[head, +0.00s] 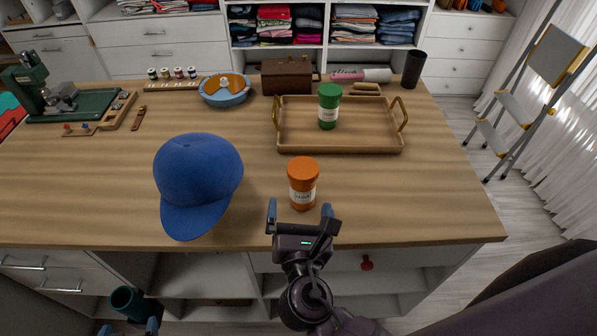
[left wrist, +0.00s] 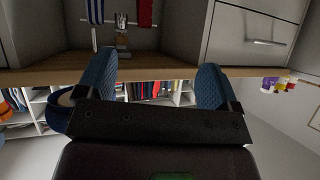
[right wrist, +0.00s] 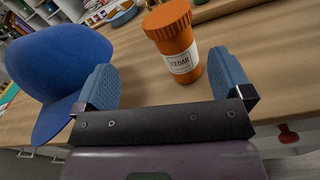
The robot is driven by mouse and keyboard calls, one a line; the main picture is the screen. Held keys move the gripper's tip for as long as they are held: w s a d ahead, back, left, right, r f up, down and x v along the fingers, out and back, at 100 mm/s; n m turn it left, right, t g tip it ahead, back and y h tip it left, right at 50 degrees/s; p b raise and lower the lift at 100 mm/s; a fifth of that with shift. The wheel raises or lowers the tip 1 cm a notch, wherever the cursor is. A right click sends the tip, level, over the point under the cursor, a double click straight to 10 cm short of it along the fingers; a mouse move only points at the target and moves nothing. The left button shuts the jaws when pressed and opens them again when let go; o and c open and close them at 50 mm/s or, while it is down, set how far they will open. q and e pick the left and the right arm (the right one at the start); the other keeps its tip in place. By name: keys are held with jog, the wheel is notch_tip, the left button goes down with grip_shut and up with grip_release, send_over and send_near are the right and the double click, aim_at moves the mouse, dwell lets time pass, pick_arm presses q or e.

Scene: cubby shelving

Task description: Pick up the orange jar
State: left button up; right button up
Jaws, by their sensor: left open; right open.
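The orange jar (head: 303,184) stands upright on the wooden counter near its front edge, with a white label. My right gripper (head: 300,211) is open and empty at the front edge, its fingertips just on the near side of the jar. In the right wrist view the jar (right wrist: 174,42) rises beyond the open fingers (right wrist: 165,80), nearer the right finger; the label reads "CEDAR". I cannot tell whether the fingers touch it. My left gripper (head: 129,327) is open below the counter at the lower left; its fingers (left wrist: 155,82) show nothing between them.
A blue cap (head: 197,180) lies left of the jar. Behind the jar, a wooden tray (head: 360,140) holds a green jar (head: 328,106). A blue bowl (head: 225,96) and a wooden box (head: 287,76) sit farther back. A teal hollow cylinder (head: 127,300) shows by my left gripper.

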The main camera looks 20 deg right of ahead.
aim_at(303, 182)
jog(key=w, duration=0.1)
jog(key=w+d+n, duration=0.1)
jog(key=w, duration=0.1)
jog(key=w+d+n, duration=0.1)
jog(key=w, duration=0.1)
jog(key=shift+d+r+p, duration=0.1)
jog(key=shift+p, duration=0.2)
jog(key=x, duration=0.4)
jog(key=shift+w+d, duration=0.25)
jog(key=shift+w, duration=0.1)
pick_arm(q)
jog(key=shift+v, duration=0.8)
jog(key=shift+s+f, duration=0.1)
jog(key=shift+s, duration=0.05)
pick_arm(e)
jog(key=c, duration=1.1)
jog(key=shift+c, duration=0.7)
